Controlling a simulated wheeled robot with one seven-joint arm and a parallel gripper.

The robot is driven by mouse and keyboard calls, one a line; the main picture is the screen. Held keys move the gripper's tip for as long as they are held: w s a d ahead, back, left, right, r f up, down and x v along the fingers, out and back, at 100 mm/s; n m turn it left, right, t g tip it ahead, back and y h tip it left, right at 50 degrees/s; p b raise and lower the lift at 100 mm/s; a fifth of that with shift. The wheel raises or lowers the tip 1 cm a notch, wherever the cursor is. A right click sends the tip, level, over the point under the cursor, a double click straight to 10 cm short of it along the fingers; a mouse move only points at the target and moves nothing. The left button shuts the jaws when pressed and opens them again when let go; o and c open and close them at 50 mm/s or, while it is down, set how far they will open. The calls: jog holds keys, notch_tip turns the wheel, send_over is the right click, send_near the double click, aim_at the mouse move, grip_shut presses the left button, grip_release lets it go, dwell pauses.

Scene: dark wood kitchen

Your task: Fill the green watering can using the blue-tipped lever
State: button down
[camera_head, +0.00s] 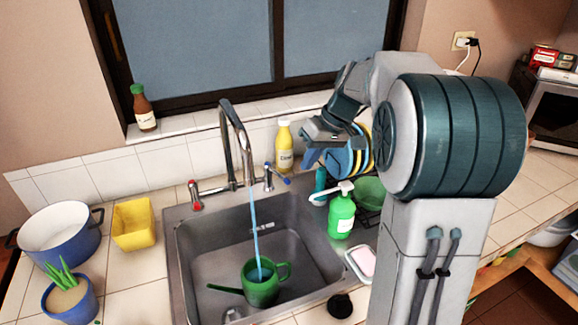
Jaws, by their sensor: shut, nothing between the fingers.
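The green watering can (262,287) stands upright in the sink (212,262), its spout pointing left. A blue stream of water (254,225) runs from the tall faucet (230,133) down into the can's opening. The red-tipped lever (194,194) is on the left. My gripper (312,152) is shut and empty, above and to the right of the blue-tipped lever, apart from it in the picture.
A yellow bottle (285,148), a green soap bottle (342,215) and a dish rack with plates (358,152) stand close around my gripper. A blue pot (62,231), yellow container (134,226) and potted plant (68,296) are at left. A brown bottle (144,110) is on the sill.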

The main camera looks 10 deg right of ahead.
aim_at(284, 177)
jog(key=w+d+f+n+y, duration=0.1)
jog(key=w+d+f, duration=0.1)
jog(key=w, duration=0.3)
jog(key=w+d+f+n+y, duration=0.2)
jog(key=w, duration=0.4)
jog(key=p+x, duration=0.1)
jog(key=x, duration=0.8)
jog(key=shift+f, duration=0.45)
jog(key=shift+b, duration=0.35)
jog(key=s+a+b, duration=0.1)
jog(key=b, duration=0.1)
jog(key=shift+a+f+b, duration=0.15)
jog(key=shift+f+b, duration=0.05)
jog(key=shift+b, duration=0.1)
jog(key=shift+s+a+r, duration=0.2)
jog(key=shift+a, duration=0.1)
jog(key=s+p+v, duration=0.1)
jog(key=p+v, duration=0.2)
jog(key=v, duration=0.7)
jog(key=shift+s+a, duration=0.25)
jog(key=shift+s, duration=0.1)
jog(key=shift+r, duration=0.1)
